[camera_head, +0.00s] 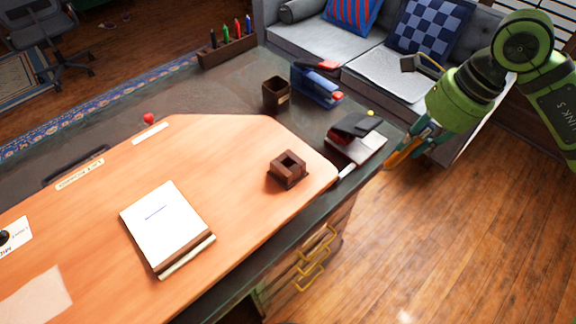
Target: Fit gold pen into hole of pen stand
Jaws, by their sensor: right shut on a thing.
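My right gripper (408,146) is beyond the desk's right edge, above the floor, and points down and left. It is shut on an orange-gold slim thing, which looks like the gold pen (397,157); the fingers partly hide it. A long brown pen stand (228,52) with several coloured pens upright in it is at the desk's far edge, well up and left of the gripper. A small dark brown block with a square hole (288,170) sits on the orange wood board, left of the gripper. My left gripper is not in view.
A dark square cup (276,94), a blue stapler-like thing (317,86) and a black and white item (356,136) stand near the desk's right side. A notebook (166,224) lies on the board (100,220). A grey sofa (330,45) is behind.

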